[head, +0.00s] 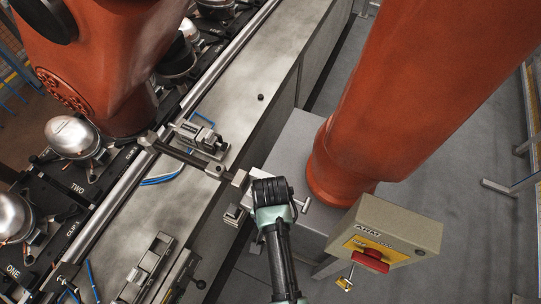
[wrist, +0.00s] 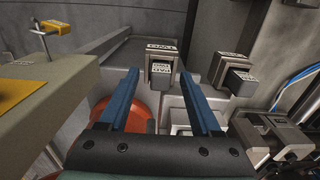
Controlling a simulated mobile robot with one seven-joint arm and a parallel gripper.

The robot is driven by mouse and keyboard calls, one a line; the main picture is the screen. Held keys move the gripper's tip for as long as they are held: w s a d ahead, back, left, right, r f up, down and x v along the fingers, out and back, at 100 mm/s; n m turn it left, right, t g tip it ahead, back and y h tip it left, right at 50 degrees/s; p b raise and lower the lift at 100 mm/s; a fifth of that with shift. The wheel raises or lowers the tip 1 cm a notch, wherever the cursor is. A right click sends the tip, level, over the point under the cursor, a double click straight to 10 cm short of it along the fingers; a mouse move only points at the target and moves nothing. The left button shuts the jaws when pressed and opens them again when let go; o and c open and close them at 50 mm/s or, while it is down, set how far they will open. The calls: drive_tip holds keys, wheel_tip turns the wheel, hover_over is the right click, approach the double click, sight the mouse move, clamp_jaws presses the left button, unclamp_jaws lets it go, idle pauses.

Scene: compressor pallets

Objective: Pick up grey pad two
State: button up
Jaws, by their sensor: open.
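In the wrist view, a small dark grey block with a pale label (wrist: 161,67) sits on a grey holder (wrist: 161,50) marked TWO; I take it to be grey pad two. My gripper (wrist: 160,76) is open, and its two blue fingers appear on either side of this block. Nothing is held, and I cannot tell how far the block lies beyond the fingertips. In the head view my gripper (head: 272,190) is over the grey plinth beside the bench, and its body hides the block there.
A similar labelled block (wrist: 239,80) stands on another holder to the right in the wrist view. The ARM control box (head: 385,240) with its red switch is close by, right of my gripper in the head view. A metal fixture (head: 201,138) stands on the bench.

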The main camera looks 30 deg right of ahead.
drive_tip(key=shift+f, duration=0.45)
clamp_jaws()
drive_tip(key=shift+r, duration=0.1)
